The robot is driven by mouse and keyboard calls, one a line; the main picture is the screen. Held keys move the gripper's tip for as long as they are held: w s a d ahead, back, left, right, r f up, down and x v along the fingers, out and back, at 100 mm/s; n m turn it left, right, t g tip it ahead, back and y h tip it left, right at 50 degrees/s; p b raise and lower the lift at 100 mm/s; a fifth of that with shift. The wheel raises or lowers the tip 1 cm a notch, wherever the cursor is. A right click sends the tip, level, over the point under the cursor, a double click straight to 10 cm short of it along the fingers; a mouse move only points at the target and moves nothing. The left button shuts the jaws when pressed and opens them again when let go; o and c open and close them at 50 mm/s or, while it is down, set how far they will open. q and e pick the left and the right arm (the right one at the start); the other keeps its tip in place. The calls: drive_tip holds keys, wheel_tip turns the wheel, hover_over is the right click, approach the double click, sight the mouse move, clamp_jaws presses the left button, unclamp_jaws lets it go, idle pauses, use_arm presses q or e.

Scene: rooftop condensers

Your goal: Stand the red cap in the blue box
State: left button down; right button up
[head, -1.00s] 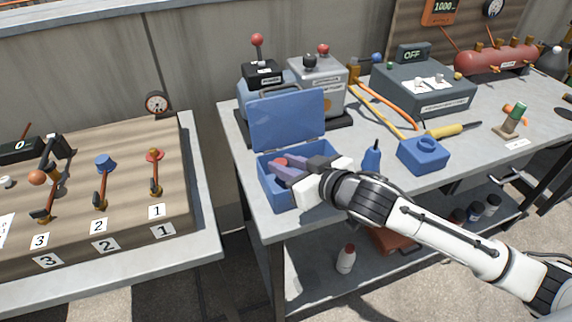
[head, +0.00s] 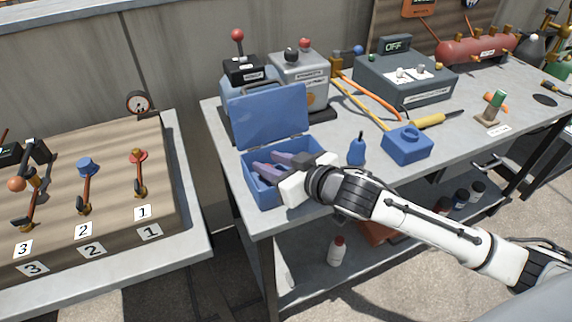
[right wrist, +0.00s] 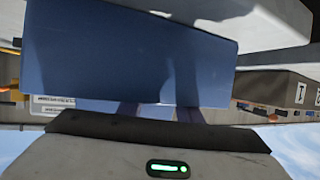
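The blue box (head: 259,188) stands on the near left corner of the grey workbench with its lid (head: 270,117) up. My right gripper (head: 262,163) reaches into the box from the right, low over its opening. Its two purplish fingers show apart, and I see nothing between them. In the right wrist view the fingers (right wrist: 158,112) are also apart, partly hidden by a broad blue panel. I cannot make out a red cap in the box; the fingers and box walls hide part of the inside. My left gripper is out of view.
A blue block with a round top (head: 406,143) and a blue bottle (head: 357,150) stand right of the box. Two lever units (head: 300,75) stand behind the lid. A separate table (head: 192,232) with numbered valves is at left.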

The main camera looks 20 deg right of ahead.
drive_tip(key=v, duration=1.2)
drive_tip(key=shift+r, duration=0.45)
